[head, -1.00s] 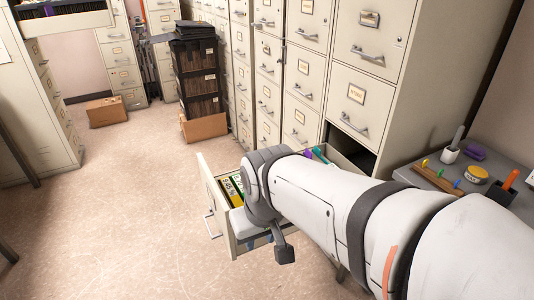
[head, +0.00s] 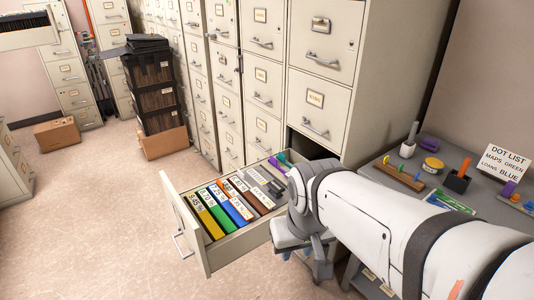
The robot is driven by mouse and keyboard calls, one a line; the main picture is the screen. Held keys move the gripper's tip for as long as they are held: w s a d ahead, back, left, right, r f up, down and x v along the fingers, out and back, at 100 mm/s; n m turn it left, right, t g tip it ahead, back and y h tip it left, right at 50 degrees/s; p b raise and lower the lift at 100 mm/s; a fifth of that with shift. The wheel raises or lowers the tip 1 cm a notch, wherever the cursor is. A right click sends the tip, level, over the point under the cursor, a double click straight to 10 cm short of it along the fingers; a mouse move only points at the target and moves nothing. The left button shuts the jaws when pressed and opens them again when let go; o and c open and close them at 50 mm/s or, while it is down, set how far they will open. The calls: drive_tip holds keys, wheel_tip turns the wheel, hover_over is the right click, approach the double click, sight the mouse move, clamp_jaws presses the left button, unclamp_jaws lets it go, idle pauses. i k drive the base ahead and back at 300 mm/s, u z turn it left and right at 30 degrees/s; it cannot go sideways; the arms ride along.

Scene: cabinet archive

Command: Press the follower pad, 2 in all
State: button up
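An open file drawer (head: 188,236) juts out from the cabinet row, low in the middle of the head view. It holds a row of upright files with yellow, green, blue, orange, brown and grey spines, such as the blue file (head: 231,205). Small green and purple pieces (head: 279,162) show toward its back. I cannot pick out the follower pad for certain; my arm hides part of the drawer's right rear. My gripper (head: 318,262) hangs at the drawer's right side, mostly behind my wrist. Its fingertips are not clear, and I cannot tell whether it touches anything.
Black crates (head: 158,95) and a cardboard box (head: 57,134) stand at back left.

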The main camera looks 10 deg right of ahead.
sight(276, 188)
drive_tip(key=z, duration=0.2)
drive_tip(key=i, duration=1)
